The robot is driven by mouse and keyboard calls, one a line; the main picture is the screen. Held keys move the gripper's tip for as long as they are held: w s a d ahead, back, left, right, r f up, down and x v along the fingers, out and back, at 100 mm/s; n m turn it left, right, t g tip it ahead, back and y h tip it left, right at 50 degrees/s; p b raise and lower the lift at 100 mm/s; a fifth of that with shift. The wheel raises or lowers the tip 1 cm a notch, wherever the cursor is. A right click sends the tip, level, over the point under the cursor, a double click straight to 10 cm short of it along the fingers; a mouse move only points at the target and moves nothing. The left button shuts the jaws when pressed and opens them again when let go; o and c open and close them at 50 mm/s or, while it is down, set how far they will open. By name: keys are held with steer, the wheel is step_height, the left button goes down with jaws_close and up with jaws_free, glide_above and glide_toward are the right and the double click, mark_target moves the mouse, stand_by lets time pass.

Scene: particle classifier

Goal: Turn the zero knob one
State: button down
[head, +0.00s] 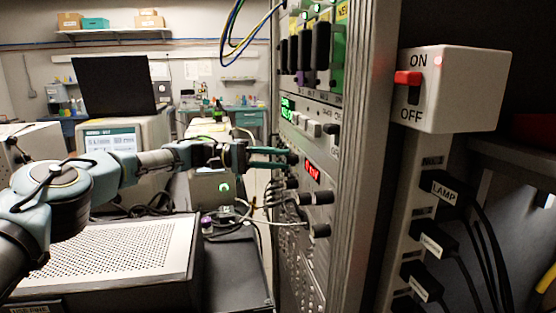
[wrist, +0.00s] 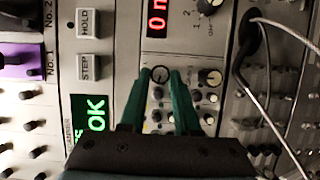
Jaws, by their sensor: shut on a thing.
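The rack panel (head: 310,225) stands upright in front of my arm, with a small red display (head: 312,172) on it. My gripper (head: 287,157) reaches the panel from the left, beside this display. In the wrist view its two green fingers (wrist: 160,78) are closed around a small round knob (wrist: 160,73) with a pale face, below the red display (wrist: 157,22). I take this knob for the zero knob; its label is too small to read. The fingers hide part of the panel around it.
Black knobs with cables (head: 318,198) stick out below my gripper. A green OK display (wrist: 92,116) and the HOLD (wrist: 89,22) and STEP buttons (wrist: 90,67) are to its left. A white ON/OFF switch box (head: 455,90) is at the right.

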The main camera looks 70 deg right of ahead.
steer(key=c, duration=0.6)
jaws_free()
steer(key=shift+b+v, duration=1.8)
steer(key=shift+v, duration=3.65)
